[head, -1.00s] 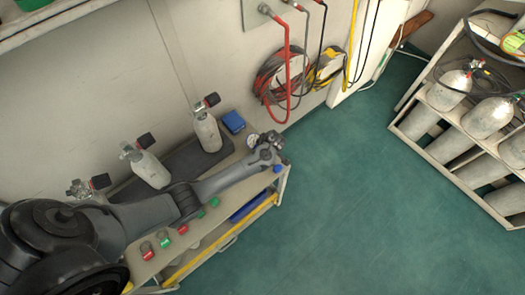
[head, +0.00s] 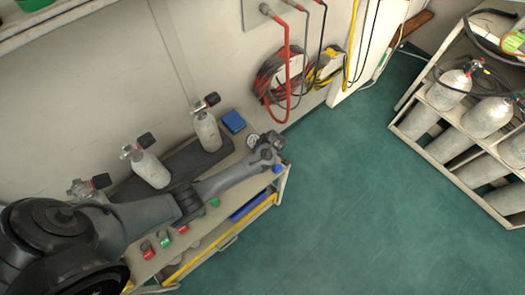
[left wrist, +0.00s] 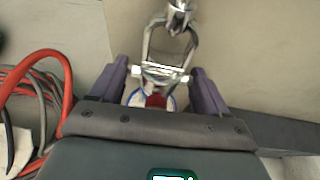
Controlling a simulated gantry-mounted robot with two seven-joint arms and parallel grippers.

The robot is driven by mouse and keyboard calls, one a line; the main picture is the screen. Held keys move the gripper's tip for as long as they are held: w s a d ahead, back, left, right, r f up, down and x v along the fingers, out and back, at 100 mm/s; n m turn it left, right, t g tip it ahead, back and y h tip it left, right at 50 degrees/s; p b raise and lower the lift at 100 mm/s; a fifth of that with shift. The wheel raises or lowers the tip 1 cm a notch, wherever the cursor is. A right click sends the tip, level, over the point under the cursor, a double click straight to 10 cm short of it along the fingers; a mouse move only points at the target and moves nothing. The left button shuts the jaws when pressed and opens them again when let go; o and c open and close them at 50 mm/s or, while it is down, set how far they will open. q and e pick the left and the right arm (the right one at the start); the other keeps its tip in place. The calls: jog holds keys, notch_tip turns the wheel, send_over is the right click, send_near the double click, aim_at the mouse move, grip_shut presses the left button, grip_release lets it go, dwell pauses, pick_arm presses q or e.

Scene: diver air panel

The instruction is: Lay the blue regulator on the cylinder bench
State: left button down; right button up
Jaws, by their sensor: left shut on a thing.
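The bench (head: 243,155) stands along the wall at lower left, with white-grey cylinders (head: 208,133) on a dark mat (head: 186,160). My left arm reaches over it from the left. My left gripper (head: 270,158) is above the bench's right end, small and partly hidden by its own wrist. In the left wrist view, its purple fingers (left wrist: 160,90) are shut around a regulator (left wrist: 158,73) with a metal yoke, blue edging and a red part. Its lower part is hidden by the gripper body. A blue piece (head: 278,168) shows beside the gripper. My right gripper is not in view.
A blue box (head: 233,122) lies at the bench's back. Red and green knobs (head: 165,240) line its front. Coiled hoses (head: 270,75) hang on the wall and show in the left wrist view (left wrist: 40,100). A cylinder rack (head: 460,150) stands right. The green floor between is clear.

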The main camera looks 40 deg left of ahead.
pick_arm(q)
jog(key=shift+f, duration=0.2)
jog(key=shift+c, duration=1.2)
grip_release()
jog(key=shift+o, duration=1.2)
jog(key=shift+w, duration=0.1)
jog(key=p+v, duration=0.4)
jog(key=v, duration=0.7)
jog(key=shift+a+f, duration=0.1)
